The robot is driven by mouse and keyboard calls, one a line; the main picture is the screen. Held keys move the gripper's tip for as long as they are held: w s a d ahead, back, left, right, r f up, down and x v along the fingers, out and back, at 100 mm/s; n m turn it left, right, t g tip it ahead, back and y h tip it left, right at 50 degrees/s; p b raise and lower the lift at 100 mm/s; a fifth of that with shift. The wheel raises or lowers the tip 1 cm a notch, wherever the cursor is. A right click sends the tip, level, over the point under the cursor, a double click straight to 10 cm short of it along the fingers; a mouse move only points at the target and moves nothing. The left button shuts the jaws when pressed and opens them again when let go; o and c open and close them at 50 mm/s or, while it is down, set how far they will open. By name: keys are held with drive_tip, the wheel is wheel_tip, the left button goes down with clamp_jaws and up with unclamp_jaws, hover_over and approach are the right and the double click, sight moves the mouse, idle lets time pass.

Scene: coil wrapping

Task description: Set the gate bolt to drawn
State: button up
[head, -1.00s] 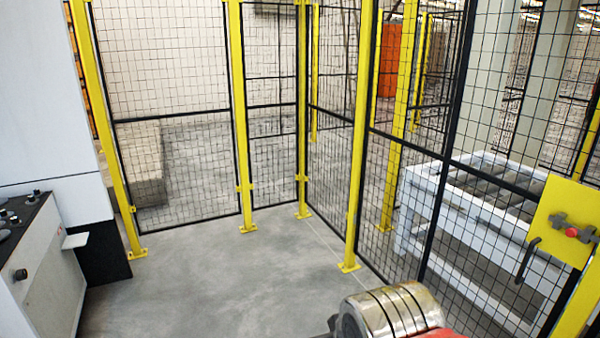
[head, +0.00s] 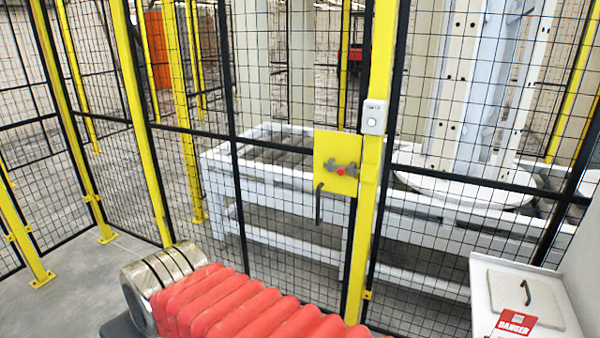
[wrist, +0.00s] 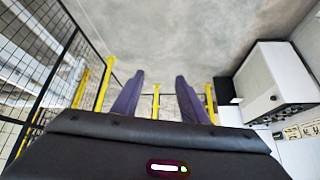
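The gate bolt (head: 346,169) is a small grey bolt with a red knob, on a yellow plate (head: 326,147) fixed to the mesh gate, just left of a yellow post. I cannot tell from here how far the bolt is slid. A dark handle (head: 318,205) hangs below the plate. My gripper (wrist: 159,76) shows in the wrist view with its two purple fingers apart and nothing between them. It points over bare floor, away from the bolt. The gripper is out of the head view, where only part of my arm shows at the bottom.
A yellow post (head: 371,200) with a grey box (head: 374,117) stands right of the bolt. Behind the mesh are a white roller conveyor (head: 262,172) and a round turntable (head: 465,188). A white cabinet (head: 565,312) with a danger sign (head: 515,322) stands at lower right.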

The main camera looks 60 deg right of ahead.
drive_tip(key=w+d+r+m+t+h, duration=0.3)
drive_tip(key=w+d+m+t+h, duration=0.1)
drive_tip(key=w+d, duration=1.35)
drive_tip(key=w+d+m+h, duration=0.2)
drive_tip(key=d+m+h, duration=0.1)
drive_tip(key=d, duration=0.9)
drive_tip(key=m+g+h, duration=0.8)
drive_tip(key=h, duration=0.3)
approach(340, 172)
drive_tip(key=s+a, duration=0.1)
drive_tip(key=a, duration=0.5)
drive_tip(key=shift+d+r, duration=0.1)
drive_tip(key=shift+r, duration=0.2)
drive_tip(key=shift+d, duration=0.1)
drive_tip(key=d, duration=0.4)
drive_tip(key=w+d, duration=0.1)
drive_tip(key=d, duration=0.4)
drive_tip(key=w+d, duration=0.1)
drive_tip(key=d, duration=0.3)
drive_tip(key=shift+w+d, duration=0.1)
drive_tip(key=shift+d, duration=0.15)
